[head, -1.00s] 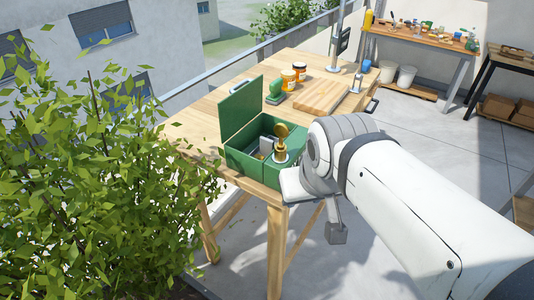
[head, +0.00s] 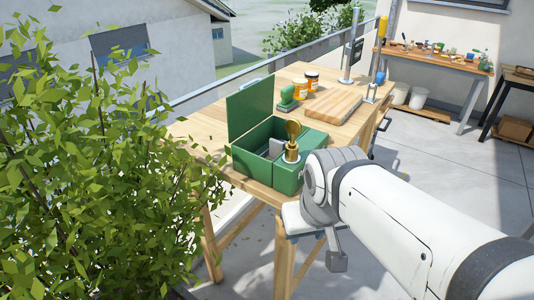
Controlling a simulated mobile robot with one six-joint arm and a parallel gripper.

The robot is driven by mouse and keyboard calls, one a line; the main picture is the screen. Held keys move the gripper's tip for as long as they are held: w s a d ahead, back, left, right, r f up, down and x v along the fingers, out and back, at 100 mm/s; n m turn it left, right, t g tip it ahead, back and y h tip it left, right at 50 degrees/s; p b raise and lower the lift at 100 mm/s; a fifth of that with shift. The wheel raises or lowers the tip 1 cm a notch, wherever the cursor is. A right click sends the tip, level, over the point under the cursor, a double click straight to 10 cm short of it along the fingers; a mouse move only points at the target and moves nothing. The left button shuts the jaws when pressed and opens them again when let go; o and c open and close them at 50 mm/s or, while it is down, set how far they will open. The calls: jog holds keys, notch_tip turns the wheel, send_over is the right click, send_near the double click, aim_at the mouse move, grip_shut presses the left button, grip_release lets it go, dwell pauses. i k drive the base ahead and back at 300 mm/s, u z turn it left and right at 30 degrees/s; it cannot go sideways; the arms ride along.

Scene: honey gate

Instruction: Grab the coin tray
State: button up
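A green box (head: 252,166) stands at the near corner of the wooden table with its lid (head: 250,108) raised. A small grey piece (head: 275,148) shows inside its open part. I cannot tell whether this is the coin tray; the box walls hide most of the inside. A brass-coloured piece (head: 292,132) with a pale round base stands at the box's right part. My gripper (head: 318,240) is at the near right of the box, beside the table edge and below the box top. Its fingers are partly hidden by my wrist, and nothing shows held in it.
On the wooden table (head: 220,120) are a green-handled stamp-like thing (head: 287,98), orange jars (head: 311,82) and a wooden board (head: 335,104). A leafy bush (head: 100,190) fills the left. A metal railing runs behind. Paved floor lies open at the right.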

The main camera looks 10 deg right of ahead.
aim_at(276, 147)
jog(key=u, duration=2.6)
jog(key=k, duration=1.75)
jog(key=z, duration=1.2)
jog(key=i, duration=1)
